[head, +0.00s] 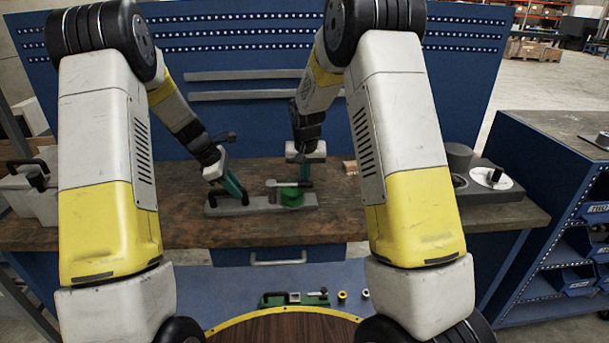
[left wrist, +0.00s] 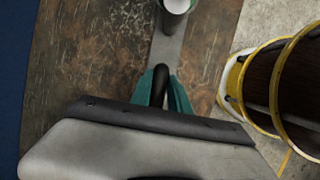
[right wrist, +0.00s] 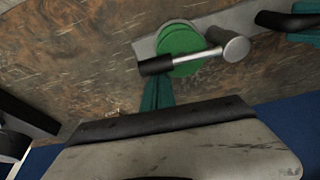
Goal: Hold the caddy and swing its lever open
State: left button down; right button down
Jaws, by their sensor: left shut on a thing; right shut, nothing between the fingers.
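The caddy is a grey bar (head: 232,209) lying flat on the workbench, with a green disc (head: 292,199) near its right end. A metal lever (right wrist: 198,56) crosses over the disc, from a round metal knob (right wrist: 236,47) to a black grip (right wrist: 155,66). My left gripper (head: 241,194) is shut on the caddy's black handle (left wrist: 160,86), its teal fingers on both sides of it. My right gripper (head: 305,176) is shut and empty, its fingertips (right wrist: 160,80) right beside the black grip. I cannot tell whether they touch it.
A grey block with a white disc (head: 491,179) and a grey cylinder (head: 459,157) stand at the bench's right. Grey cases (head: 37,190) stand at the left. A blue pegboard (head: 240,60) rises behind. Bare wood (head: 340,222) lies in front of the caddy.

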pick_arm(q)
jog(key=shift+w+r, duration=0.1)
pick_arm(e)
jog(key=shift+s, duration=0.15)
jog(key=shift+s+f+m, duration=0.2)
jog(key=shift+s+m, duration=0.7)
jog(key=shift+m, duration=0.1)
pick_arm(q)
jog(key=shift+d, duration=0.1)
pick_arm(e)
jog(key=s+a+m+g+h, duration=0.2)
jog(key=s+a+m, duration=0.6)
jog(key=m, duration=0.5)
jog(key=shift+s+a+f+m, duration=0.2)
jog(key=shift+s+f+m, duration=0.25)
jog(key=shift+s, duration=0.4)
